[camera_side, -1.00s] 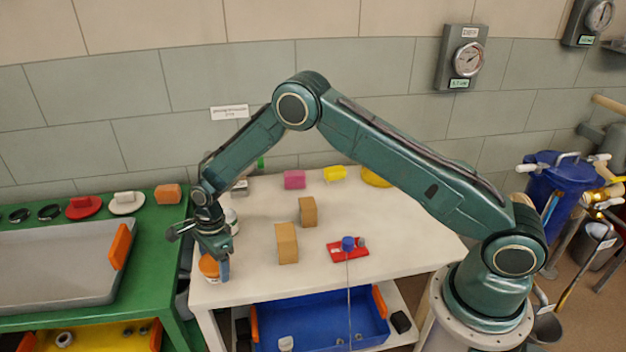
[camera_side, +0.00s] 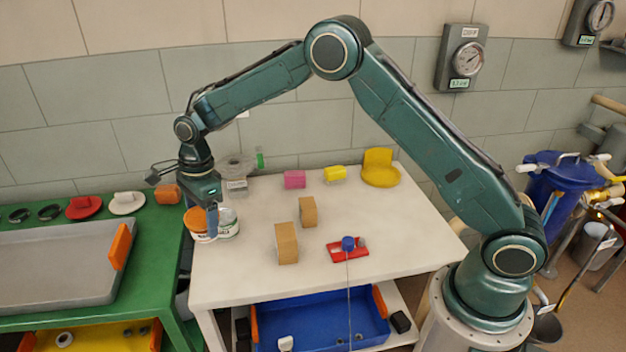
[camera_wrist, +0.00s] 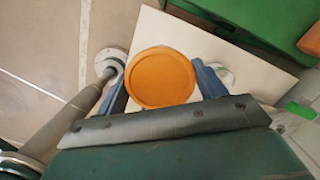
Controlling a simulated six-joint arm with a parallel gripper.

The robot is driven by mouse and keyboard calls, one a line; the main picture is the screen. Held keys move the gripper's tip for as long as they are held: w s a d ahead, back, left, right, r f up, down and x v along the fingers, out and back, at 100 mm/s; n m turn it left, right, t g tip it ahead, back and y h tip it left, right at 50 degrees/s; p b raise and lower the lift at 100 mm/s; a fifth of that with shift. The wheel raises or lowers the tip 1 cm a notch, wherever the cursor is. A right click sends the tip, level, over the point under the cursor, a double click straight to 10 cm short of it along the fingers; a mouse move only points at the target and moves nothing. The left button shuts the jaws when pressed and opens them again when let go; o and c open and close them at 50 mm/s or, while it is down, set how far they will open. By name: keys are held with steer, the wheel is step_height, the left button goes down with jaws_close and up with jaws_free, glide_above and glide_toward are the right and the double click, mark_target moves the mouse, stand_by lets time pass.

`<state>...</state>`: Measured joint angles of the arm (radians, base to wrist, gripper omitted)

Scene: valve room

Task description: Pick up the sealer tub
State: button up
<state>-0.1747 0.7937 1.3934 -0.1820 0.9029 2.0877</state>
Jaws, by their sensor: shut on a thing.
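The sealer tub, a white tub with an orange lid (camera_side: 196,222), is between the blue fingers of my gripper (camera_side: 203,218) at the left end of the white table. It appears held above the tabletop and roughly upright. In the wrist view, the round orange lid (camera_wrist: 160,77) sits between the two blue fingers, one on each side, and my gripper (camera_wrist: 163,85) is shut on it. The tub's sides are hidden there. In the side view, a finger covers part of the tub.
A green bench (camera_side: 160,245) lies left. The table's front left is clear.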

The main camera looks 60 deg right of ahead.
mark_target(199, 216)
steer(key=shift+r, duration=2.65)
